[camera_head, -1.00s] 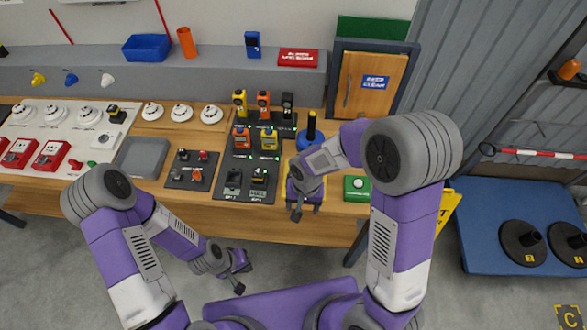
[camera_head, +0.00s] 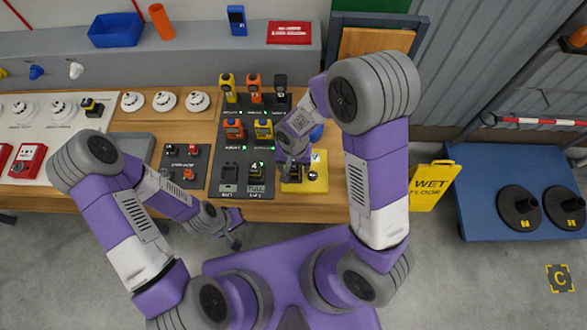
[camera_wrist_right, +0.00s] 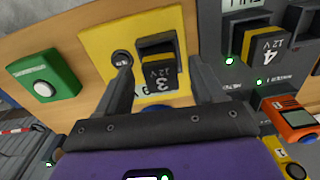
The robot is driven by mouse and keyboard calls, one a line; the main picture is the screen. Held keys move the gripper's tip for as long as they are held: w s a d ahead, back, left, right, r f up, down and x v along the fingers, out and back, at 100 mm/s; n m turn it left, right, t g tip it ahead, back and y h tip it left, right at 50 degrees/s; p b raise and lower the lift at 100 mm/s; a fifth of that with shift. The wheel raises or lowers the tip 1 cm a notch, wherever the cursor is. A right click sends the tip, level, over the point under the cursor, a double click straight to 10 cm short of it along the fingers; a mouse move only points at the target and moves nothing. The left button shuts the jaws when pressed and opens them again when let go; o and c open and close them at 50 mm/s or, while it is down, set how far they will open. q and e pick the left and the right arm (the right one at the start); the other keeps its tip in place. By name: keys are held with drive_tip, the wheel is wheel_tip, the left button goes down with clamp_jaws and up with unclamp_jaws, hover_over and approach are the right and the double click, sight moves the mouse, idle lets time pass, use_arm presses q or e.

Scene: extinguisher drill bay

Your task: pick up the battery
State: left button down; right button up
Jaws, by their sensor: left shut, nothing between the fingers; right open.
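A black battery (camera_wrist_right: 160,76) with a yellow stripe, marked 3 and 12 V, stands on a yellow plate (camera_wrist_right: 97,33) in the right wrist view. My right gripper (camera_wrist_right: 160,66) is open, with one finger on each side of this battery and nothing gripped. In the head view my right gripper (camera_head: 294,176) is over the yellow plate (camera_head: 320,184) and largely covers the battery. A second battery (camera_wrist_right: 262,42), marked 4, sits in the dark dock to the right; it also shows in the head view (camera_head: 256,169). My left gripper (camera_head: 235,238) is shut and empty, in front of the table edge.
A green box with a white button (camera_wrist_right: 42,88) is left of the plate in the wrist view. Handheld meters (camera_head: 263,128) stand on the dark panel beyond the dock. A yellow wet-floor sign (camera_head: 432,185) stands right of the table.

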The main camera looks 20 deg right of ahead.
drive_tip(key=shift+w+f, duration=0.15)
drive_tip(key=shift+f, duration=0.75)
clamp_jaws()
drive_tip(key=shift+r, duration=0.1)
